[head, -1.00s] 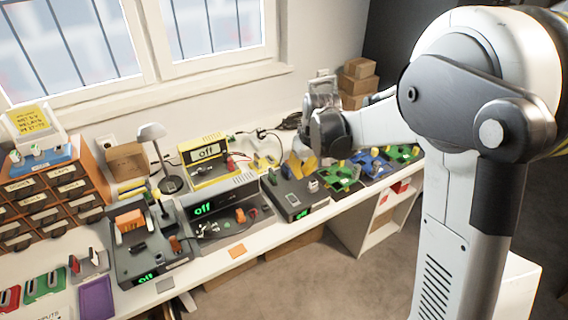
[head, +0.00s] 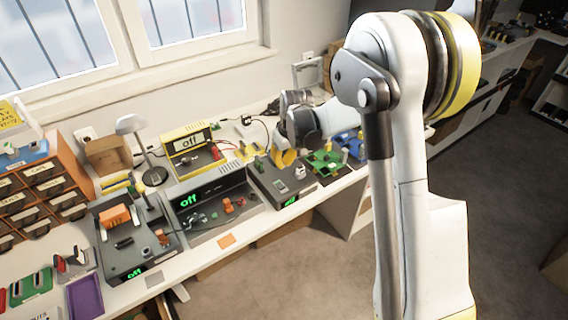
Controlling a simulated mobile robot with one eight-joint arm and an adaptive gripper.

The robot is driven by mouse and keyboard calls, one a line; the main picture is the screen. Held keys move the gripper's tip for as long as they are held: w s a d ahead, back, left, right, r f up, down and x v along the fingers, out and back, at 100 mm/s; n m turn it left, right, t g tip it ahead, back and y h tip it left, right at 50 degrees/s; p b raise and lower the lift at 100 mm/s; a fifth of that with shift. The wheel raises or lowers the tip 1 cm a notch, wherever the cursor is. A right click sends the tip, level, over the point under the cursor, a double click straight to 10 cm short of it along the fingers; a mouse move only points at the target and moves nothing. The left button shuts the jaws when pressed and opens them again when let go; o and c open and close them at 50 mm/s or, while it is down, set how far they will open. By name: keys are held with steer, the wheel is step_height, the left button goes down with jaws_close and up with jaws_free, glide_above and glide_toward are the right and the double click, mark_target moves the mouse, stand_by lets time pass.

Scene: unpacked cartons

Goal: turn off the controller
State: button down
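Several devices with green displays stand along the bench, and I cannot tell for sure which is the controller. A dark grey box (head: 268,178) at the right has a small green display, a light switch on top and looks to read off. My gripper (head: 283,158), with yellow fingers, is just above and behind this box, partly hidden by my arm's wrist. Whether it touches anything or is open is unclear. A grey device (head: 205,190), a yellow device (head: 188,158) and a dark grey unit (head: 125,255) at the left all read off.
Green circuit boards (head: 325,163) and a blue one (head: 350,143) lie right of the dark box. A lamp (head: 133,124), a cardboard box (head: 105,156) and an orange drawer cabinet (head: 45,190) stand at the back left. The floor (head: 290,270) before the bench is clear.

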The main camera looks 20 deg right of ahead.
mark_target(282, 185)
steer(key=b+x, duration=0.1)
steer(key=x, duration=0.4)
steer(key=b+x, duration=0.1)
steer(key=x, duration=0.2)
steer(key=shift+s+d+f+b, duration=0.15)
steer(key=shift+s+f+b, duration=0.15)
steer(key=shift+s+b, duration=0.05)
steer(key=shift+s+f, duration=0.15)
steer(key=shift+f, duration=0.5)
steer(key=shift+b, duration=0.3)
steer(key=shift+s+f+b, duration=0.1)
steer(key=shift+f+b, duration=0.2)
steer(key=shift+f, duration=0.1)
steer(key=shift+s+d+f+b, duration=0.15)
steer(key=shift+f+b, duration=0.1)
steer(key=shift+b, duration=0.2)
steer(key=shift+r+p, duration=0.25)
steer(key=shift+p, duration=0.05)
steer(key=shift+w, duration=0.2)
